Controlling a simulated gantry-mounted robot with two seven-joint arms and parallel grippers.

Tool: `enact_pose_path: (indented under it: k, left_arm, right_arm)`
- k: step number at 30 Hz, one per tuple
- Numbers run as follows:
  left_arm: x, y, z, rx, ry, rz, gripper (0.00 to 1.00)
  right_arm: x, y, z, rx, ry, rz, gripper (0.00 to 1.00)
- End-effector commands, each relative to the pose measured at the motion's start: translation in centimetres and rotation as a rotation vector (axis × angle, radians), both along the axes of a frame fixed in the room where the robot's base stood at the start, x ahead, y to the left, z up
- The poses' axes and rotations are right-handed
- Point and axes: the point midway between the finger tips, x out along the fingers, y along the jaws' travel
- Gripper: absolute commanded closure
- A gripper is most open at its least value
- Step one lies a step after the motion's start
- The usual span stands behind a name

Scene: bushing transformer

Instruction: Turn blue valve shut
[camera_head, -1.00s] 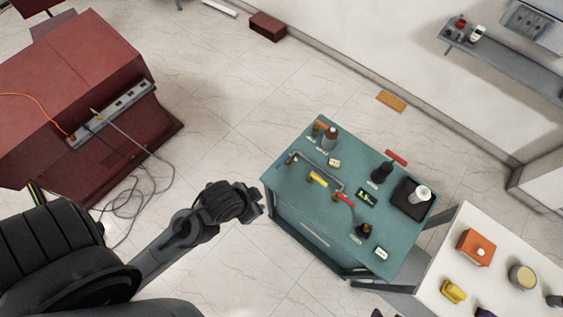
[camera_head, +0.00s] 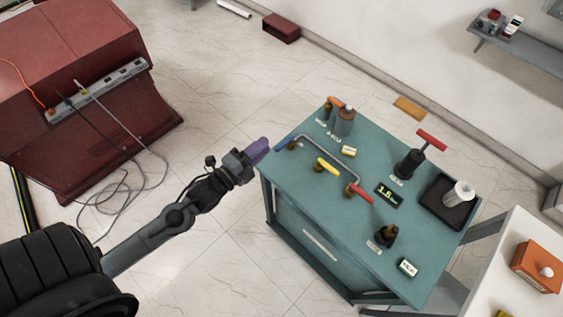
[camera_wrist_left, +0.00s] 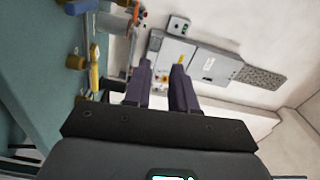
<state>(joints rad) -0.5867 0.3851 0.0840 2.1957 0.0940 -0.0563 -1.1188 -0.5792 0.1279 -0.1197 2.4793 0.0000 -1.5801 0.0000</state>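The blue valve's handle (camera_head: 284,143) lies at the left edge of the teal table (camera_head: 310,205), at one end of a grey pipe (camera_head: 330,146). A blue handle also shows at the top left of the left wrist view (camera_wrist_left: 80,7). My left gripper (camera_head: 265,148) is just left of the blue handle, and they appear close in the head view. Its two dark purple fingers (camera_wrist_left: 161,68) stand apart with nothing between them in the wrist view, so it is open and empty. Whether it touches the valve cannot be told. My right gripper is not in view.
A yellow-handled valve (camera_head: 326,165) and a red-handled valve (camera_head: 359,193) sit along the same pipe. A red T-handled pump (camera_head: 411,162), a bottle (camera_head: 344,121) and a black tray (camera_head: 435,209) share the table. A red cabinet (camera_head: 95,140) with cables stands left.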

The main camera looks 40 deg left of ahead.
Motion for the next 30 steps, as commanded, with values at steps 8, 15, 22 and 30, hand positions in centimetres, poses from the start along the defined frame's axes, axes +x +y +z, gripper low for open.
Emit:
enact_pose_path:
  k: [8,15,22,30]
  left_arm:
    - [0.5,2.4,-9.8,0.075,0.0,0.0,0.74]
    - [0.6,2.6,-12.4,0.092,0.0,-0.007,0.74]
    - [1.7,2.5,-12.7,0.091,-0.001,-0.006,0.74]
    - [5.4,2.3,-12.6,0.09,-0.003,-0.007,0.74]
  right_arm:
    - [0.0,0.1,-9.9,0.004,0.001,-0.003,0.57]
    - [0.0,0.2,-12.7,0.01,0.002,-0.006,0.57]
    - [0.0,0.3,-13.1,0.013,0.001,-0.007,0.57]
    - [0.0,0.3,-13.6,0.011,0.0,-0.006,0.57]
